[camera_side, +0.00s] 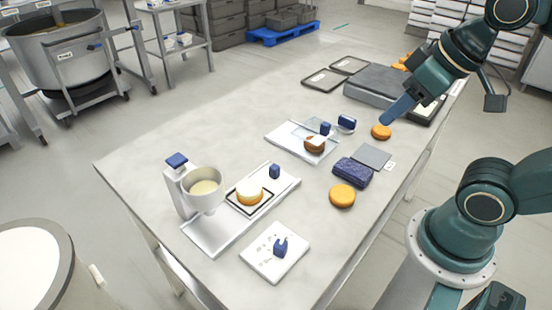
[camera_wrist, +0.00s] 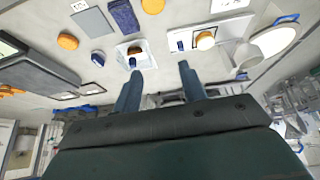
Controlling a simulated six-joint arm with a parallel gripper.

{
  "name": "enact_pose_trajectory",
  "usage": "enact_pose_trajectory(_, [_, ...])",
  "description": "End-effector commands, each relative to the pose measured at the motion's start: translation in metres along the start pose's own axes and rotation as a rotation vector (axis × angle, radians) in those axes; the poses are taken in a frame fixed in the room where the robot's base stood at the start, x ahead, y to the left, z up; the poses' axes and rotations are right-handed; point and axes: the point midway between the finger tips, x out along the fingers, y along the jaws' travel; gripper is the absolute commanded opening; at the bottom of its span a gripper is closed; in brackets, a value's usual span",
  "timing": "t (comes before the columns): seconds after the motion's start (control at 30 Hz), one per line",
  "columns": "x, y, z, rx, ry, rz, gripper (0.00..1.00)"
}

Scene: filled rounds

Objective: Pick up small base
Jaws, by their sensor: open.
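A small orange-brown round base (camera_side: 381,131) lies flat on the table near the grey box; it also shows at the left of the wrist view (camera_wrist: 68,41). A larger orange round (camera_side: 342,196) lies nearer the table's front, in the wrist view at the top edge (camera_wrist: 152,5). My gripper (camera_side: 392,118) is above the table, just over and beside the small base in the side view. In the wrist view its two fingers (camera_wrist: 160,69) are apart with nothing between them, and the small base lies off to their left.
A cream-topped round (camera_side: 250,190) sits on a dark-rimmed plate by the white dispenser (camera_side: 205,193). A brown-and-white round (camera_side: 315,145) rests on a white stand. A blue cloth (camera_side: 352,173), a grey square (camera_side: 372,157) and a grey box (camera_side: 382,85) are nearby.

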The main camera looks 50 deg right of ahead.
Motion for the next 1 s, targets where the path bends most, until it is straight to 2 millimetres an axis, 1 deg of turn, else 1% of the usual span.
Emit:
enact_pose_trajectory(0.27, [0.0,0.0,0.0,0.0,0.0,0.0,0.42])
enact_pose_trajectory(0.47, [0.0,0.0,0.0,0.0,0.0,0.0,0.79])
enact_pose_trajectory(0.5, [0.0,0.0,0.0,0.0,0.0,0.0,0.81])
enact_pose_trajectory(0.83, [0.0004,-0.0004,-0.0012,-0.007,-0.002,-0.002,0.81])
enact_pose_trajectory(1.0, [0.0041,-0.0037,-0.0094,-0.058,-0.017,-0.013,0.81])
